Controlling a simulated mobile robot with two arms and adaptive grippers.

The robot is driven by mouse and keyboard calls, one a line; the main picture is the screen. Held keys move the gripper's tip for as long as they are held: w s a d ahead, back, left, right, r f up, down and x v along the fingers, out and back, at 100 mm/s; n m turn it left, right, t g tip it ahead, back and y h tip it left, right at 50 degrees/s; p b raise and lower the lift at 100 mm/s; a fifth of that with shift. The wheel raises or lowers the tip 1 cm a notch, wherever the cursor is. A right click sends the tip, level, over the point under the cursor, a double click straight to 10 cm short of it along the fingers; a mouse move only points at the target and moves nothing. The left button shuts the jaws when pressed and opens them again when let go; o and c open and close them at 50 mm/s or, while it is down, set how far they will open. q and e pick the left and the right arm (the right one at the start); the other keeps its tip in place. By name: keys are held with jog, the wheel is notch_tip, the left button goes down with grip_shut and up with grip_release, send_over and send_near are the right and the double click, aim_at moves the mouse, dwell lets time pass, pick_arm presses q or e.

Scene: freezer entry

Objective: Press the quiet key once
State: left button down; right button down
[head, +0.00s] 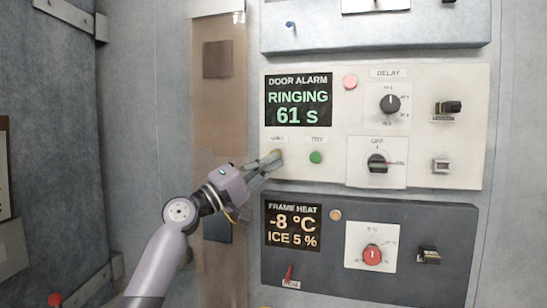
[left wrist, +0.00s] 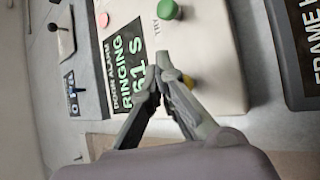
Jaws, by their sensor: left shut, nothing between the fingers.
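The door alarm panel (head: 335,170) is cream, with a display (head: 298,100) reading RINGING 61 s. The quiet key (head: 275,153) is a yellowish button under a small label, left of the green TRY key (head: 316,157). My left gripper (head: 275,160) is shut and empty, its tips at the quiet key and partly covering it. In the left wrist view, the shut fingers (left wrist: 161,68) are over the panel, and the yellow quiet key (left wrist: 188,81) shows partly behind one finger. I cannot tell whether the tips touch it. My right gripper is in neither view.
A pink lamp (head: 350,81), a delay knob (head: 389,104) and an OFF selector (head: 378,162) are on the same panel. The dark frame heat panel (head: 340,275) is just below. A brown strip (head: 222,110) runs down the wall at left.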

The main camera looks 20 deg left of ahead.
pick_arm(q)
jog(key=shift+w, duration=0.1)
jog(key=shift+w, duration=0.35)
jog(key=shift+w+b, duration=0.3)
jog(key=shift+w, duration=0.2)
dwell(0.9)
jog(key=shift+s, duration=0.95)
jog(key=s, duration=0.5)
jog(key=shift+a+p, duration=0.1)
jog(key=shift+p, duration=0.25)
